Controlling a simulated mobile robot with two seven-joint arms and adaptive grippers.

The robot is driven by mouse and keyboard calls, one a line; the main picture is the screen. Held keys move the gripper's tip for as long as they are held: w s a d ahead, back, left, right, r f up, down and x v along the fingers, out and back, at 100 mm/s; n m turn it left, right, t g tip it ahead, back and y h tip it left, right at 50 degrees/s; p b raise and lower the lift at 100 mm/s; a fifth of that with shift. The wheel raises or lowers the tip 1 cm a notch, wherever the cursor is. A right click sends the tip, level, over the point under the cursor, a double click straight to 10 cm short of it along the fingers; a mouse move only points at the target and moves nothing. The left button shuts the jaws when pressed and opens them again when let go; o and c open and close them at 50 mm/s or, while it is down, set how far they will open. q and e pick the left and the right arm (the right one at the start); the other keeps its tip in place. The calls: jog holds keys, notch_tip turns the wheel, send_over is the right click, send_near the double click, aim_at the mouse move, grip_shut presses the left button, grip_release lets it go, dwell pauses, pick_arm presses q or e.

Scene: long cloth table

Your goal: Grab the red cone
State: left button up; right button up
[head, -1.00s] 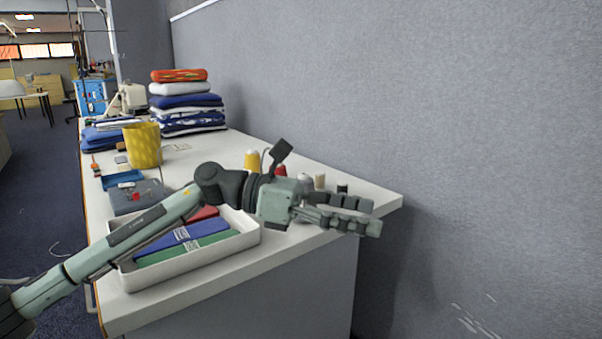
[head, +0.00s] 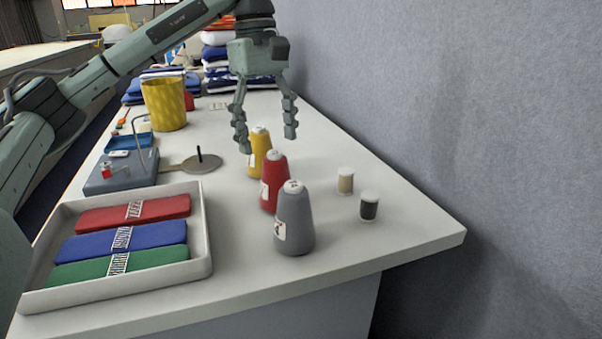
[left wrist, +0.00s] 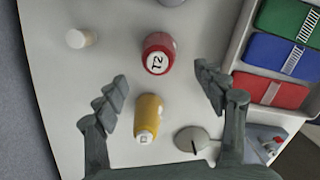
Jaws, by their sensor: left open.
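The red cone (head: 274,184) is a thread cone with a white top, standing upright on the white table between the yellow cone (head: 260,150) and the grey cone (head: 294,222). In the left wrist view the red cone (left wrist: 158,52) lies beyond the fingertips, near the middle. The yellow cone (left wrist: 149,118) shows between the fingers there. The gripper does not touch the red cone. My right gripper is not in view.
Two small spools (head: 345,180) and (head: 369,206) stand right of the cones. A white tray (head: 205,235) with red, blue and green packs is at left. A grey device with a round plate (head: 203,166) and a yellow container (head: 164,104) stand farther back.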

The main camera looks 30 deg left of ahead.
aim_at(276, 175)
pick_arm(q)
jog(key=shift+w+d+f, duration=0.1)
jog(key=shift+w+f, duration=0.05)
jog(key=shift+f, duration=0.15)
jog(key=f, duration=0.2)
jog(key=d+f, duration=0.1)
jog(key=f, duration=0.4)
jog(key=shift+s+d, duration=0.15)
jog(key=shift+s, duration=0.2)
jog(key=c, duration=1.4)
